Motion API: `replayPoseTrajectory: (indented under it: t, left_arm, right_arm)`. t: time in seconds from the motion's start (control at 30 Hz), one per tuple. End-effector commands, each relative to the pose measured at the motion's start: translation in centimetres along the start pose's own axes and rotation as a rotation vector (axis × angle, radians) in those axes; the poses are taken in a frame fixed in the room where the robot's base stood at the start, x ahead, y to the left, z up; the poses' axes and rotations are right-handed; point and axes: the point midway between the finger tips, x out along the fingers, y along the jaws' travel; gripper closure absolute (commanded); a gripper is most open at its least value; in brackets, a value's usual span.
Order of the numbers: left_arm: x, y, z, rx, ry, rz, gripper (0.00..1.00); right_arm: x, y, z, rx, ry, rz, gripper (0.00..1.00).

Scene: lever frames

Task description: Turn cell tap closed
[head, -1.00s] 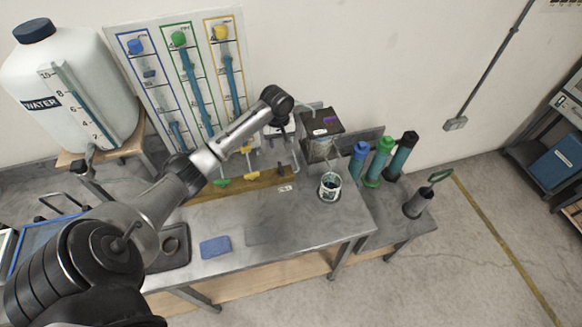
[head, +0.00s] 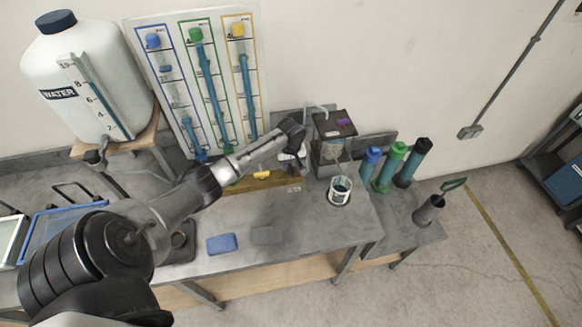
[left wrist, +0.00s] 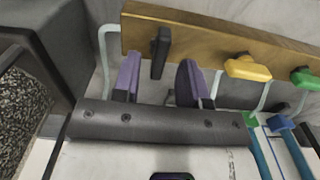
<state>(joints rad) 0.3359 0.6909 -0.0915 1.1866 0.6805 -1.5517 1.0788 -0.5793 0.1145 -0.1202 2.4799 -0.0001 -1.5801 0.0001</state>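A wooden tap board (left wrist: 205,38) crosses the top of the left wrist view. On it a black tap lever (left wrist: 160,52) stands crosswise to the board; it appears to be the cell tap. My left gripper (left wrist: 158,80) has two purple-faced fingers set apart, one on each side of the black lever. I see a gap at each side and cannot tell whether either finger touches it. In the head view my left wrist hides this lever. The dark-topped cell box (head: 334,126) stands just right of my wrist. My right gripper is not in view.
A yellow lever (left wrist: 247,67) and a green lever (left wrist: 303,77) lie along the board to the right. Thin pale tubes run below it. A small bucket (head: 340,190) stands in front of the cell. A blue sponge (head: 222,243) lies on the bench (head: 290,240).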

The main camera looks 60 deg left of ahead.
Motion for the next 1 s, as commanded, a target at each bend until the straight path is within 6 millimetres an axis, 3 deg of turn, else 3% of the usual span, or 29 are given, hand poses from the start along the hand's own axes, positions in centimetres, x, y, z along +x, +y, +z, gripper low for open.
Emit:
replayPoseTrajectory:
  t: [0.2,0.57,1.0]
  left_arm:
    - [1.5,0.0,0.0,0.001,0.000,0.000,0.61]
    - [1.7,0.0,0.0,0.002,0.000,0.000,0.61]
    - [1.7,0.0,0.0,0.001,0.001,0.000,1.00]
  right_arm:
    - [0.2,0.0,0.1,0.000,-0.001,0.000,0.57]
    - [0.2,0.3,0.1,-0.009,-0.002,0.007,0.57]
    - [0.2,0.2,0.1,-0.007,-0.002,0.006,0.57]
